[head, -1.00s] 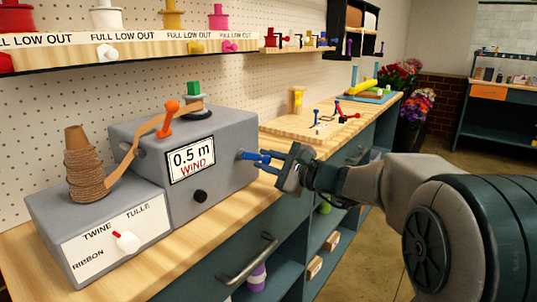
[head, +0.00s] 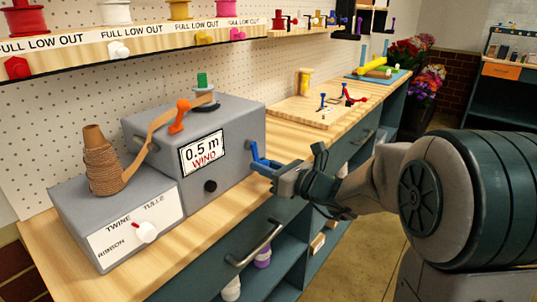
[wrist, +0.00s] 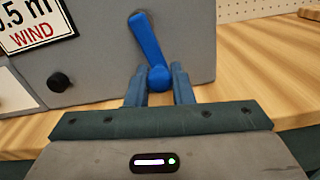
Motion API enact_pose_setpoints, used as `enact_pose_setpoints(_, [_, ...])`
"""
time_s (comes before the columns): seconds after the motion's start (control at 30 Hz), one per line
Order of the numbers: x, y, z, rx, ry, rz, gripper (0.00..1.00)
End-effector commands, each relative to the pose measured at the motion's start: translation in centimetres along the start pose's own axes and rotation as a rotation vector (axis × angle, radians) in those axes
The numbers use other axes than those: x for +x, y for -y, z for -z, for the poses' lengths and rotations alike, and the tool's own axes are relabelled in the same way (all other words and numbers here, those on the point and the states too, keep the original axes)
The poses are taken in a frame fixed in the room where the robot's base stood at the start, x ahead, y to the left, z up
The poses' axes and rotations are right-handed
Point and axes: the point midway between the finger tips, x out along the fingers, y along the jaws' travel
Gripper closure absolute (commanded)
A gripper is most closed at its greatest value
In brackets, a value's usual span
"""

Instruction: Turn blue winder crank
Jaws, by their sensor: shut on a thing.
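The blue winder crank (head: 262,158) sits on the right side of the front of the grey winder box (head: 240,135). In the wrist view the crank (wrist: 146,42) slants down from its pivot to a round knob at its lower end. My gripper (wrist: 158,84) is shut on that knob, with one blue finger on each side. In the head view my gripper (head: 275,169) meets the crank from the right. The winder's label (head: 202,152) reads "0.5 m WIND". A black knob (head: 210,186) is below the label.
A twine cone (head: 102,165) stands on the lower grey box (head: 75,215), which has a white selector knob (head: 146,232). An orange lever (head: 180,116) and a green-topped spool (head: 203,88) are on top. A wooden board with small tools (head: 310,112) lies behind. A drawer handle (head: 258,243) juts out below.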

Motion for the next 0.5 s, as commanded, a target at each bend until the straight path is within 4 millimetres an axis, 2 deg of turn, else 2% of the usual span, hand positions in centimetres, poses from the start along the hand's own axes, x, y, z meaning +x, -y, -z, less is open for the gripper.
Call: enact_pose_setpoints(0.5, [0.0, -2.2, -0.3, 0.447, 0.000, 0.001, 1.00])
